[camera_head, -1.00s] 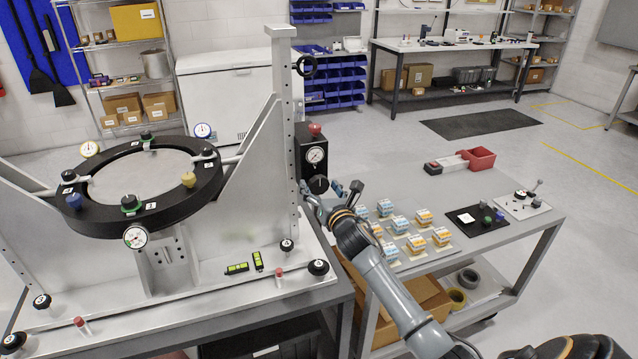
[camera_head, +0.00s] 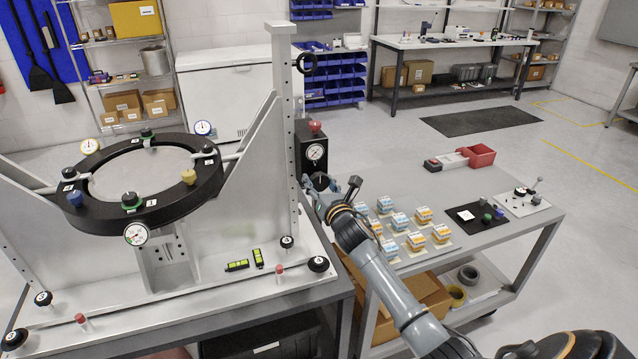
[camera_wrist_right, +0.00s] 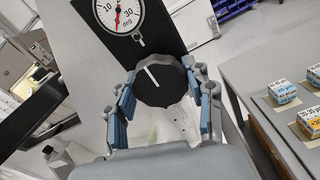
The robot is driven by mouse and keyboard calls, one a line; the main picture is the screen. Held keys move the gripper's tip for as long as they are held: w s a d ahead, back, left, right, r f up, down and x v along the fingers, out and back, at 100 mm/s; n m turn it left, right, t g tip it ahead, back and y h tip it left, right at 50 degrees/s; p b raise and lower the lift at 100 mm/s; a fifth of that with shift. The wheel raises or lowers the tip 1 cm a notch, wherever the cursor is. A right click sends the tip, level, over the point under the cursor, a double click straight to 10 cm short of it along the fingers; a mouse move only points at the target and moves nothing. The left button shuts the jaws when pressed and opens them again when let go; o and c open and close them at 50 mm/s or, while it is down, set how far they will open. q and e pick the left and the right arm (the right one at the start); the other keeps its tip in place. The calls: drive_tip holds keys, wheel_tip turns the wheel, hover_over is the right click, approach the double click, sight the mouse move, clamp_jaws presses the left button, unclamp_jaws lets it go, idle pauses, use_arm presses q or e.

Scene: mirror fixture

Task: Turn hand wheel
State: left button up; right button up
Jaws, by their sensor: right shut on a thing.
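A round black hand wheel knob (camera_head: 320,181) with a white line sits low on a black panel (camera_head: 304,152) beside the upright post. In the right wrist view the knob (camera_wrist_right: 160,80) fills the space between my fingers. My right gripper (camera_wrist_right: 162,84) is shut on it, with one blue-padded finger on each side. In the head view my right gripper (camera_head: 324,192) partly hides the knob. A white dial marked "deg" (camera_wrist_right: 120,14) with a red needle is just above the knob. My left gripper is out of view.
A black ring (camera_head: 140,215) with several dials and knobs stands on the left fixture. A dark ring-shaped handle (camera_head: 307,63) is on the post. A grey cart (camera_head: 400,180) with small boxes stands on the right, below my right arm. A red knob (camera_head: 315,126) tops the panel.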

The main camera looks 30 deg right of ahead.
drive_tip(key=m, duration=0.8)
drive_tip(key=shift+m+b, duration=0.3)
drive_tip(key=m, duration=0.4)
drive_tip(key=shift+m, duration=0.3)
drive_tip(key=m, duration=0.4)
drive_tip(key=shift+m, duration=0.3)
drive_tip(key=m, duration=1.3)
drive_tip(key=shift+p, duration=0.4)
drive_tip(key=shift+f+m, duration=0.1)
drive_tip(key=shift+m, duration=2.3)
